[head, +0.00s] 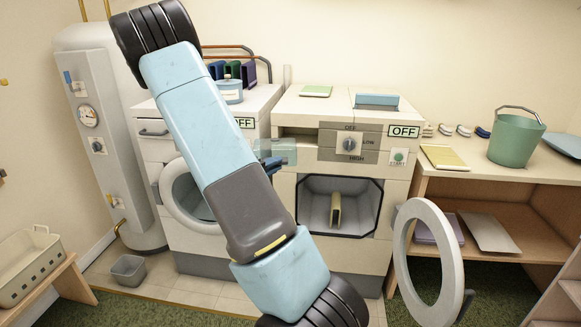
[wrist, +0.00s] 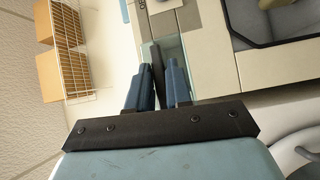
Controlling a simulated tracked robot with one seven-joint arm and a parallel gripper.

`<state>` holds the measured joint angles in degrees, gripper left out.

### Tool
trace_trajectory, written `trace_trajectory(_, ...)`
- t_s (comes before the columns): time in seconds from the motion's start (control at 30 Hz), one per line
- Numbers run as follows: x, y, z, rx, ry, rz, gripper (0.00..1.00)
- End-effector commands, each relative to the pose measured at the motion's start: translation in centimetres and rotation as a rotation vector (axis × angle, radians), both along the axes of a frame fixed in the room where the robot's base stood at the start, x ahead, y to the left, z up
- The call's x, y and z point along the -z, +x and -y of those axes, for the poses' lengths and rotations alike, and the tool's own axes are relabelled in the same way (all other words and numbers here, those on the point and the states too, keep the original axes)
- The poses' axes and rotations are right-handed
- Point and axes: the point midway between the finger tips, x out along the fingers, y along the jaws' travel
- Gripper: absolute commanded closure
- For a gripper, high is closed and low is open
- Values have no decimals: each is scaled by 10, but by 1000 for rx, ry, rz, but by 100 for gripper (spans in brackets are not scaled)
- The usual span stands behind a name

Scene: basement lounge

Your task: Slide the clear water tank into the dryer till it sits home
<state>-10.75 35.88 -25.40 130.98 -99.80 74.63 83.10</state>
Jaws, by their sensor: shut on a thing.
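The clear water tank (head: 284,150) is a pale see-through box in front of the dryer's upper left corner, partly hidden by my arm. My gripper (head: 271,165) is shut on the tank's dark handle. In the wrist view, the two blue fingers of my gripper (wrist: 158,82) close on that handle, with the clear tank (wrist: 176,50) just beyond. The dryer (head: 320,108) is the right-hand machine, its round door open. An open slot (head: 298,133) shows at its upper left, slightly above the tank in the picture. I cannot tell whether the tank touches the dryer.
The open dryer door (head: 407,262) swings out at right. A yellowish object (head: 336,210) stands inside the drum opening. A washer (head: 152,128) stands left of the dryer. A wooden shelf unit (head: 500,172) with a green bucket (head: 516,140) is at right.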

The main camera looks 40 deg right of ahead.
Motion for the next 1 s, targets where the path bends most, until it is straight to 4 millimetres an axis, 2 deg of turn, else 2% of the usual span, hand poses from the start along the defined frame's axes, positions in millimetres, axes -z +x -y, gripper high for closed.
trace_trajectory(0.1, -1, -25, 16, 112, 1, -4, 100)
trace_trajectory(0.27, -1, -41, 24, 180, 3, -8, 100)
trace_trajectory(0.77, -1, -42, 22, 184, -20, 34, 100)
trace_trajectory(1.0, -1, -36, 31, 185, -22, 41, 100)
